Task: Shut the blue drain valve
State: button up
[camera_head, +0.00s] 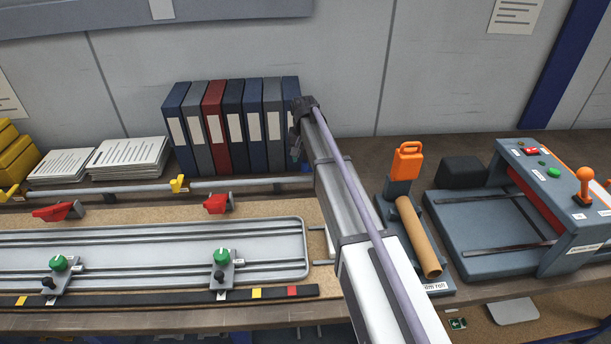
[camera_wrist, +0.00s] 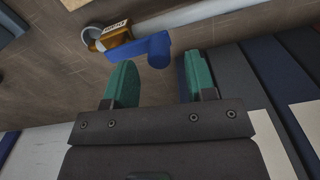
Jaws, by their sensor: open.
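The blue drain valve (camera_wrist: 152,48) shows in the wrist view, ahead of my fingertips. Its blue lever ends in a rounded knob and appears to lie roughly along the pale pipe (camera_wrist: 210,14). A brass-coloured body (camera_wrist: 114,35) with a label sits beside it on the pipe. My gripper (camera_wrist: 160,74) is open, with two green fingers apart and nothing between them. The knob is beyond the gap, apart from the fingers. In the head view my gripper (camera_head: 297,148) is in front of the binders, and my arm hides most of the valve area.
Several upright binders (camera_head: 232,125) stand close beside my gripper. A yellow valve (camera_head: 180,184) sits on the same pipe farther left. Stacked papers (camera_head: 128,157) lie left of the binders.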

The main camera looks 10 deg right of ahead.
aim_at(305, 161)
notch_tip(305, 161, down, 3)
jog(key=shift+f+b, duration=0.2)
jog(key=shift+b, duration=0.65)
jog(key=shift+r, duration=0.15)
grip_shut()
